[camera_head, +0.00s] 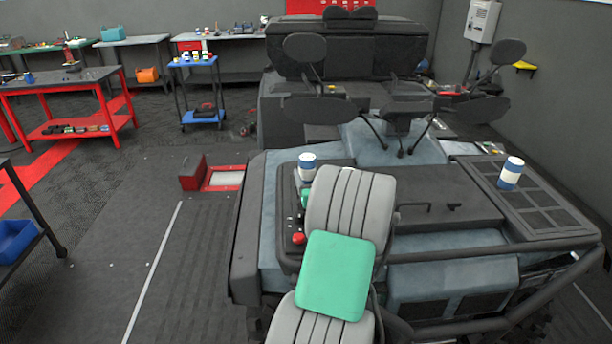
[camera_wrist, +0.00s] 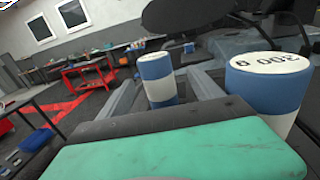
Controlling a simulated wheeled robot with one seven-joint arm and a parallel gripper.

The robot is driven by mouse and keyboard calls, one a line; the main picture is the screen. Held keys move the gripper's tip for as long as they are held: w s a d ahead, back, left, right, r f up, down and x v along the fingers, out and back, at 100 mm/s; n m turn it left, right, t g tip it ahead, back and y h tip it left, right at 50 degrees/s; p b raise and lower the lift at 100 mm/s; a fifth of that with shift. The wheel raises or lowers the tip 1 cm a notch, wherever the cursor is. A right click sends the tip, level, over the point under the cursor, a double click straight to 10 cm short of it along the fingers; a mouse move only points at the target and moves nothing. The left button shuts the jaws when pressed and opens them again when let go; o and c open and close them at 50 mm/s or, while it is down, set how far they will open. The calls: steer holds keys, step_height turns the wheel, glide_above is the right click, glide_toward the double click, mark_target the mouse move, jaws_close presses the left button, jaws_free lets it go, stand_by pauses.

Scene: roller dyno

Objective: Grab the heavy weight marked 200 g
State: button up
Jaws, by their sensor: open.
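A second blue and white cylinder (camera_wrist: 158,80) stands farther off, between the lines of my two fingers. My gripper (camera_wrist: 163,88) is open, with nothing held; its grey fingers reach past its green cover. In the head view, similar cylinders stand left (camera_head: 307,166) and right (camera_head: 511,172).
The dark machine (camera_head: 440,195) has rails, round mirror-like discs (camera_head: 320,109) and a red button (camera_head: 298,238) beside my arm. A blue trolley (camera_head: 203,119) and red workbench (camera_head: 80,132) stand at the back left. The floor left of the machine is mostly clear.

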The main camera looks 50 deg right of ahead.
mark_target(306, 159)
steer(key=p+x, duration=0.1)
steer(key=x, duration=0.4)
steer(key=r+p+x, duration=0.1)
steer(key=x, duration=0.1)
steer(key=shift+w+a+p, duration=0.1)
steer(key=shift+w+p, duration=0.25)
steer(key=shift+w+f, duration=0.15)
jaws_close()
